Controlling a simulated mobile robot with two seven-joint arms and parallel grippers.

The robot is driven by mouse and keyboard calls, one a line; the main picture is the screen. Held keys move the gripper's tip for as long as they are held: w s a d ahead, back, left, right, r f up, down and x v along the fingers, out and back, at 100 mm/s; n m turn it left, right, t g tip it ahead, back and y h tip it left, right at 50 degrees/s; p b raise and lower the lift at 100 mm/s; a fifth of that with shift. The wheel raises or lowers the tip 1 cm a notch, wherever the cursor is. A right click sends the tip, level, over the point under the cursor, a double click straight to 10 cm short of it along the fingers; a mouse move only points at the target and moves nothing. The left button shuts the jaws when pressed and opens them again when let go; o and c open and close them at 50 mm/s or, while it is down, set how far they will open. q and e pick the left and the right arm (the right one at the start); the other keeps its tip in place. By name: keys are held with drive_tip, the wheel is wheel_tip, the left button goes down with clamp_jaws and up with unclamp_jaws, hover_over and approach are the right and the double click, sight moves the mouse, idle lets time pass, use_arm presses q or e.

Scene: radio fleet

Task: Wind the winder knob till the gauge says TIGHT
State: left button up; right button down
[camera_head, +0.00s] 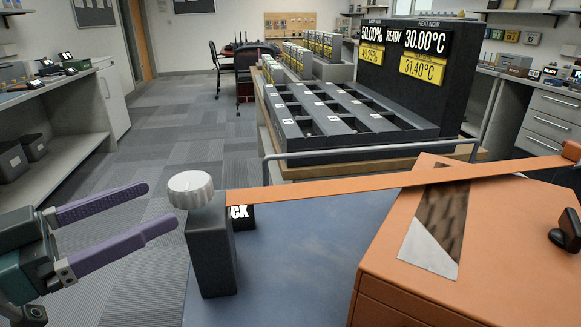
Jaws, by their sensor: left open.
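The white ribbed winder knob (190,189) sits on top of a dark grey post (210,250) at the near edge of a blue-grey surface. A flat orange strap (350,186) runs from the post to the right, over an orange box. A black sign (241,218) behind the post, likely the gauge, is partly hidden; only the letters "CK" show. My left gripper (162,203) is open and empty, its two purple fingers pointing at the knob from the left. The fingertips are just left of the knob, seemingly apart from it. My right gripper is out of view.
The orange box (480,250) fills the near right, with a shiny metal plate (437,220) and a black fitting (567,232) on it. A grey rail (370,150) and a compartmented dark rack (340,115) stand behind. Carpeted floor lies open at left.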

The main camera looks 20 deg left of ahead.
sight(207, 183)
use_arm(q)
drive_tip(key=x, duration=0.8)
drive_tip(key=shift+w+d+b, duration=0.2)
drive_tip(key=shift+d+b, duration=0.1)
drive_tip(key=shift+d, duration=0.05)
drive_tip(key=shift+w+d, duration=0.15)
drive_tip(key=shift+w, duration=0.3)
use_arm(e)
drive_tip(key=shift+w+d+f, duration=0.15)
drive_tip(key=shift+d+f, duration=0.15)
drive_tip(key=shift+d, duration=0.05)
use_arm(q)
drive_tip(key=c, duration=1.4)
drive_tip(key=shift+h, duration=0.3)
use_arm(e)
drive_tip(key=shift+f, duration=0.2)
